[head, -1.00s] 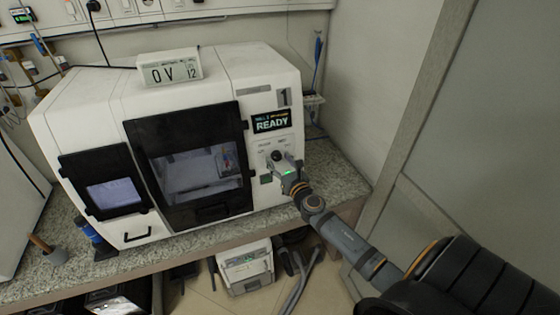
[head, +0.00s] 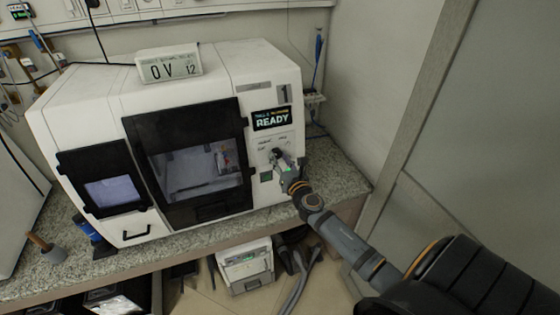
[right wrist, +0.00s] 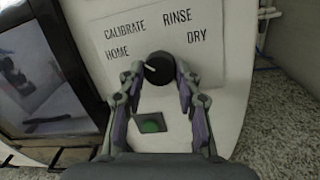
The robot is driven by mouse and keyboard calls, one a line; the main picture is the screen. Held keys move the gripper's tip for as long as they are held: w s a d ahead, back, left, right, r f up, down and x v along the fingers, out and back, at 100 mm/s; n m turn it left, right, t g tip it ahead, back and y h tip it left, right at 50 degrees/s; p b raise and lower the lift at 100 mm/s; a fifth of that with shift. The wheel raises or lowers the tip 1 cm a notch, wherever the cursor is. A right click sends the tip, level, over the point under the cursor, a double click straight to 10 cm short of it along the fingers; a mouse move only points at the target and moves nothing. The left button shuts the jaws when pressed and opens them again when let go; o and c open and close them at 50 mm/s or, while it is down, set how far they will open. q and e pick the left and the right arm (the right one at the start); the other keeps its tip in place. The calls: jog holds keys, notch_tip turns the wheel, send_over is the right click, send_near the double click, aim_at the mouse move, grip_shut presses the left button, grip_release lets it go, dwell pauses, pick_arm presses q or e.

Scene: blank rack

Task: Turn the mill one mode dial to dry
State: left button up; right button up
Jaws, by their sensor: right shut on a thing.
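The mill one machine (head: 265,75) is a large white cabinet marked 1, with a screen (head: 272,119) reading READY. Its mode dial (right wrist: 159,68) is a round black knob with a white pointer line, which lies toward the left, on the HOME side. The labels CALIBRATE, RINSE, HOME and DRY (right wrist: 197,37) are printed around it, with DRY at the right. My right gripper (right wrist: 160,75) is shut on the dial, one finger on each side. In the head view, my right gripper (head: 281,162) partly hides the dial. My left gripper is not in view.
A green button (right wrist: 150,124) sits just below the dial, between my fingers. A dark-framed window door (head: 190,212) is left of the panel. A small display (head: 170,66) stands on top of the machine. The granite bench (head: 335,178) is clear at the right, beside a wall.

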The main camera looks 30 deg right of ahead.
jog(key=m+h+b, duration=0.1)
jog(key=m+b, duration=0.1)
jog(key=m, duration=0.4)
jog(key=shift+a, duration=0.15)
jog(key=m+g+h+b, duration=0.1)
jog(key=m, duration=0.5)
jog(key=shift+w+a+m, duration=0.1)
jog(key=shift+m, duration=0.2)
jog(key=m+g+h, duration=0.1)
jog(key=m, duration=0.5)
jog(key=shift+r+b, duration=0.15)
jog(key=shift+b, duration=0.15)
jog(key=m, duration=0.5)
jog(key=shift+r+g, duration=0.1)
jog(key=shift+g, duration=0.3)
jog(key=shift+m, duration=0.3)
jog(key=o, duration=1.2)
jog(key=shift+c, duration=0.2)
